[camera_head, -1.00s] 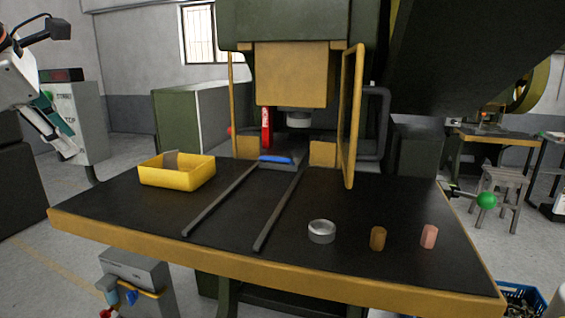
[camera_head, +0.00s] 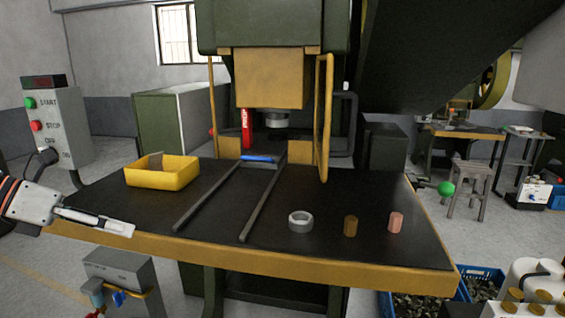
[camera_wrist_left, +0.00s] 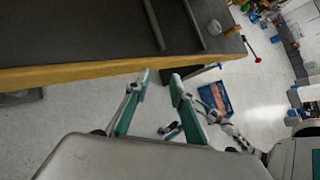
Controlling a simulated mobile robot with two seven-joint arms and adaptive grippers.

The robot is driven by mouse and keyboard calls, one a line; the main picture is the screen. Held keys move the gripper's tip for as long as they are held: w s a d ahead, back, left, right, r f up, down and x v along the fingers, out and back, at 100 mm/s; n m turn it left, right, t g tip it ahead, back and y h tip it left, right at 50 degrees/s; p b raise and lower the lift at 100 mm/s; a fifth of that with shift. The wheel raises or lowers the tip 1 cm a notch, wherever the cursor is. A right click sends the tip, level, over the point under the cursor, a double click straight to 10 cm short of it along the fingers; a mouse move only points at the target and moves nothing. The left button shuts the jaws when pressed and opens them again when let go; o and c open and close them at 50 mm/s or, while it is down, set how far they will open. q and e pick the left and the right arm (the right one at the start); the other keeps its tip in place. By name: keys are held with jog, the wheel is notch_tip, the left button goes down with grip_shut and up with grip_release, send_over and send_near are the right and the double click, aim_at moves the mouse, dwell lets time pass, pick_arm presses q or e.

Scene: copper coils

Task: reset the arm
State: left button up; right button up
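My left gripper (camera_head: 128,228) is low at the left in the head view, in front of the table's front left edge. It is seen nearly side-on there. In the left wrist view its two teal-padded fingers (camera_wrist_left: 161,74) stand apart with nothing between them, over the floor just off the table edge. Grey jointed parts (camera_wrist_left: 232,135) at the lower right of that view may belong to my right arm; I cannot make out its fingers clearly. The right gripper does not show in the head view.
The dark table (camera_head: 330,240) carries a yellow bin (camera_head: 162,178), two rails, a grey ring (camera_head: 300,221), a brown cylinder (camera_head: 350,226) and a pink cylinder (camera_head: 396,222). A press (camera_head: 270,78) stands behind. A control box (camera_head: 58,115) is left; blue crates (camera_head: 440,305) lie right.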

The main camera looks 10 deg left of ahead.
pick_arm(q)
jog(key=s+d+f+n+t+y+p, duration=0.15)
jog(key=f+n+t, duration=0.25)
jog(key=f+n, duration=0.85)
jog(key=s+d+f+n+t+y+p, duration=0.1)
jog(key=s+d+f+n+t, duration=0.3)
jog(key=f+n, duration=0.8)
jog(key=s+d+f+n+g+y+p, duration=0.1)
jog(key=s+d+f+n+g, duration=0.1)
jog(key=s+d+f+n, duration=0.4)
jog(key=s+d+f+n+g+y, duration=0.2)
jog(key=s+d+f+n, duration=0.4)
jog(key=f, duration=0.8)
jog(key=shift+s+d+p, duration=0.35)
jog(key=shift+s+p, duration=0.05)
jog(key=shift+s, duration=0.75)
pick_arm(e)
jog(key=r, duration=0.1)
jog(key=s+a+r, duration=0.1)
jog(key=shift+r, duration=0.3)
pick_arm(q)
jog(key=shift+y, duration=0.25)
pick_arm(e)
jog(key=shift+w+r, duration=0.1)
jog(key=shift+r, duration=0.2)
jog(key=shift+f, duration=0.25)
